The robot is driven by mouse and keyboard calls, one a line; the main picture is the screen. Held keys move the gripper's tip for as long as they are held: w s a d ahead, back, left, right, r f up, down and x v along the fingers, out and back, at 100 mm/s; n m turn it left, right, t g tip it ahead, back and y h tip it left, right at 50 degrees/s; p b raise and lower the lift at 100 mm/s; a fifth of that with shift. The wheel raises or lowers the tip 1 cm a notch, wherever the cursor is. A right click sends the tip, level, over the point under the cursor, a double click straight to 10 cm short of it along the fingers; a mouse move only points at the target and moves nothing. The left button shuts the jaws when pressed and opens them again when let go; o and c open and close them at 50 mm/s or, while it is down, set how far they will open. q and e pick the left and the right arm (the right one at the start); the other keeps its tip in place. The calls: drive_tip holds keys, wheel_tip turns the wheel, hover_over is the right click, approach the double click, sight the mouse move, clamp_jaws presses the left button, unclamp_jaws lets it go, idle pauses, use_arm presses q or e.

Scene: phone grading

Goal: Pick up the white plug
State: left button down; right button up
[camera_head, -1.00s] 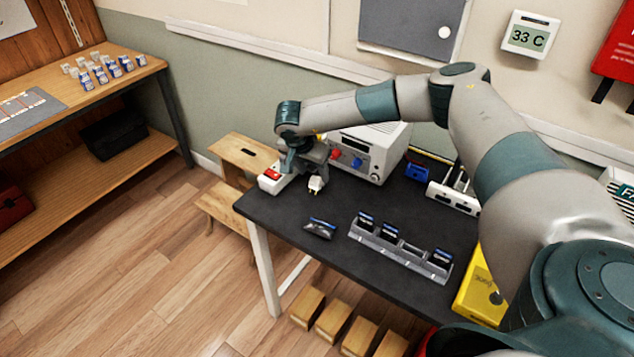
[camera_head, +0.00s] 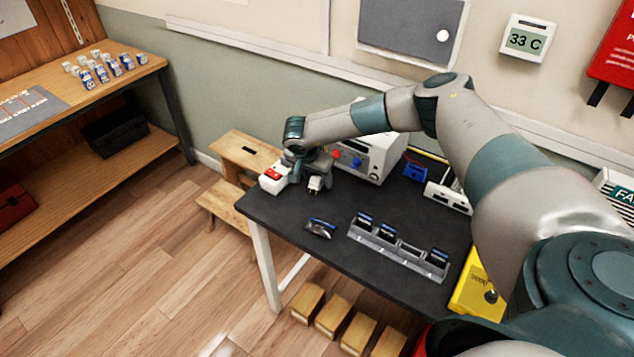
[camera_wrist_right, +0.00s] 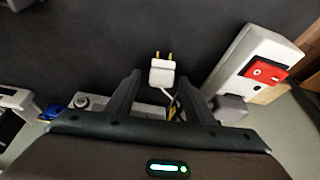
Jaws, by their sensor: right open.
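The white plug (camera_wrist_right: 162,74) shows in the right wrist view with two brass pins and a pale cord, just beyond and between the fingertips of my right gripper (camera_wrist_right: 158,88). In the head view the plug (camera_head: 315,184) is on the dark table, right of the white socket strip (camera_head: 272,180) with its red switch. My right gripper (camera_head: 310,176) is open, low over the table's far left corner, beside the plug. I cannot tell how far the fingers reach around the plug. My left gripper is not in view.
A bench power supply (camera_head: 368,155) stands close behind my right gripper. A phone-like object (camera_head: 320,228) and a grey slotted rack (camera_head: 398,250) are nearer the front of the black table (camera_head: 290,215). A wooden step stool (camera_head: 240,150) stands left of the table.

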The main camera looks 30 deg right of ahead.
sight(318, 177)
drive_tip(key=shift+c, duration=0.5)
clamp_jaws()
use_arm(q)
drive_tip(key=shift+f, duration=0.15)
use_arm(e)
drive_tip(key=shift+r, duration=0.2)
